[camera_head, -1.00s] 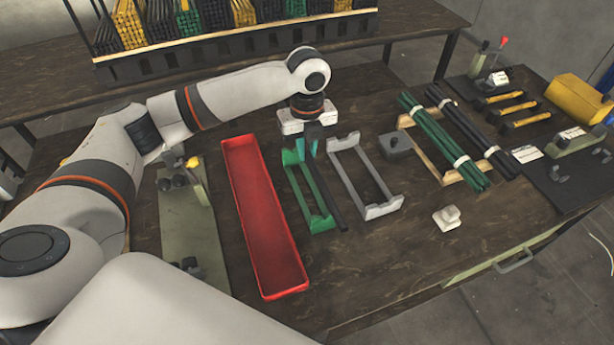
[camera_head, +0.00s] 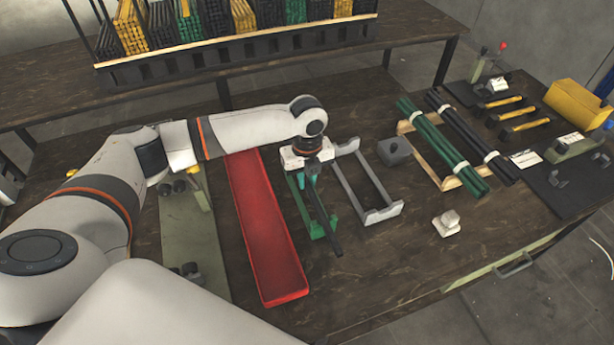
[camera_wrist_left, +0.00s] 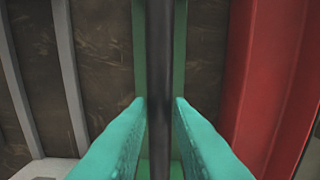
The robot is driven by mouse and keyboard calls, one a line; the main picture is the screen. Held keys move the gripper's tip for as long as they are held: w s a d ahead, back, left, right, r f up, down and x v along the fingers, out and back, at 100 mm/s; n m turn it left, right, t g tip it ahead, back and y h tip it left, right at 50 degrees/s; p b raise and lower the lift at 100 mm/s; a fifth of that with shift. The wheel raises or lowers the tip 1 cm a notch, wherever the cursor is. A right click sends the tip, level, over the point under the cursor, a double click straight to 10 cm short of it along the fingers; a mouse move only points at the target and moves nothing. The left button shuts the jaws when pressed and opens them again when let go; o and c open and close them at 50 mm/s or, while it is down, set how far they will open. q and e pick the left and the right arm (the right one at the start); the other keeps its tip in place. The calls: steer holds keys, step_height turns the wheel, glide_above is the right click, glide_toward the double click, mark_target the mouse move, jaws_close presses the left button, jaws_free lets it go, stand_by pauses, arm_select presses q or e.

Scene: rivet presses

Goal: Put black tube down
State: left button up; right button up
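My left gripper (camera_head: 311,175) has teal fingers shut on a long, thin black tube (camera_head: 328,222), with a finger on each side of it. The tube runs down the middle of the left wrist view (camera_wrist_left: 160,60). The cradle shows on both sides of the tube in the left wrist view (camera_wrist_left: 180,55). I cannot tell whether the tube touches the cradle. My right gripper is not in view.
A red tray (camera_head: 265,225) lies left of the green cradle, and a grey cradle (camera_head: 382,216) close to its right. A wooden rack (camera_head: 462,183) holds green and black tubes farther right. A grey block (camera_head: 394,152) and a small white part (camera_head: 446,222) stand between.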

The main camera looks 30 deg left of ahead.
mark_target(308, 182)
arm_select(q)
steer(key=o, duration=0.3)
steer(key=shift+o, duration=0.2)
steer(key=shift+r, duration=0.1)
step_height(308, 182, up, 12)
steer(key=shift+b, duration=0.35)
stand_by(0.4)
